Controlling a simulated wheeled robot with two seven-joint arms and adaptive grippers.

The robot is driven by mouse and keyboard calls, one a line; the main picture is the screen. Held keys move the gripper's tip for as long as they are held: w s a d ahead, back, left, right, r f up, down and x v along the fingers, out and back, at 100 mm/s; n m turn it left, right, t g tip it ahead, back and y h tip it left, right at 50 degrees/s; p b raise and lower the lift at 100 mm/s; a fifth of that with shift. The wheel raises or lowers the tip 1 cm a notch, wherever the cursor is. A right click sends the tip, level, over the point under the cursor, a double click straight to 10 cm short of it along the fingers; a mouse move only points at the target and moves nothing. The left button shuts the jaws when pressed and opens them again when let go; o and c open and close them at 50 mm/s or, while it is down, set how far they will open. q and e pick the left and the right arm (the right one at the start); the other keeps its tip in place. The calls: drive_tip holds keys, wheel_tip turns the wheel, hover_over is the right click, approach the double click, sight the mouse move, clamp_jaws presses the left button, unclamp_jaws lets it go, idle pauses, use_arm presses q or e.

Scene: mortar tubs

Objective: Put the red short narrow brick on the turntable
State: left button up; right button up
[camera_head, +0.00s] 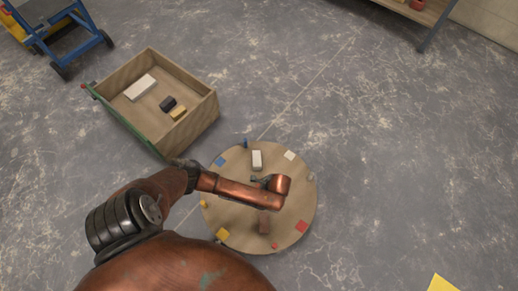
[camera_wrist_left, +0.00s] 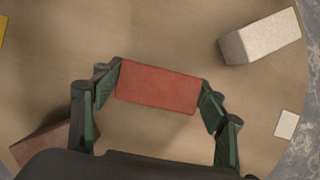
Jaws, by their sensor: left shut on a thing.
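The turntable (camera_head: 232,215) is a round wooden disc in the lower middle of the head view, with small coloured markers round its rim. My left arm reaches over it from the left. In the left wrist view my left gripper (camera_wrist_left: 160,78) is shut on a red brick (camera_wrist_left: 158,88), held between its green-padded fingers above the disc surface; I cannot tell if the brick touches it. In the head view the wrist hides the held brick. A white brick (camera_head: 257,160) stands on the disc, also in the wrist view (camera_wrist_left: 262,37). My right gripper is out of view.
A brownish-red brick (camera_head: 264,223) sits on the disc's near part. A wooden crate (camera_head: 203,111) at upper left holds a white, a black and a yellow brick. A blue cart (camera_head: 88,38) and a shelf (camera_head: 427,14) stand far back.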

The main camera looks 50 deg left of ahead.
use_arm(q)
drive_tip(key=shift+f, duration=0.35)
drive_tip(key=o, duration=1.6)
drive_tip(key=v, duration=1.2)
drive_tip(key=shift+d, duration=0.1)
